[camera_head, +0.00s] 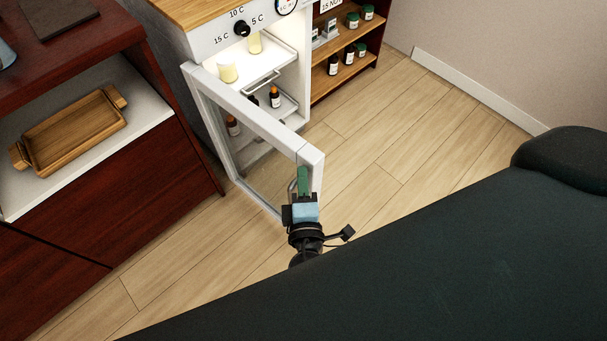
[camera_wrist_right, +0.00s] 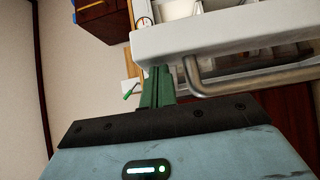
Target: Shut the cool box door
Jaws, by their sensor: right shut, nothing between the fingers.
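The cool box (camera_head: 200,45) is white inside, with a wooden top and a dial on its front. Its white-framed glass door (camera_head: 250,110) stands wide open, swung out toward me, hinged on the left. A metal bar handle (camera_head: 291,186) is on the door near its free edge. The door's edge (camera_wrist_right: 230,38) and handle (camera_wrist_right: 215,85) also show in the right wrist view. My right gripper (camera_head: 303,178) has green fingers, shut and empty, right by the door's free end beside the handle; whether they touch the door I cannot tell. My left gripper is not in view.
Bottles and jars stand on the cool box shelves (camera_head: 272,60). A dark red cabinet (camera_head: 90,215) with a wooden tray (camera_head: 70,135) stands at left. A small shelf unit (camera_head: 345,72) with bottles stands right of the cool box. The wood floor (camera_head: 400,150) at right is clear.

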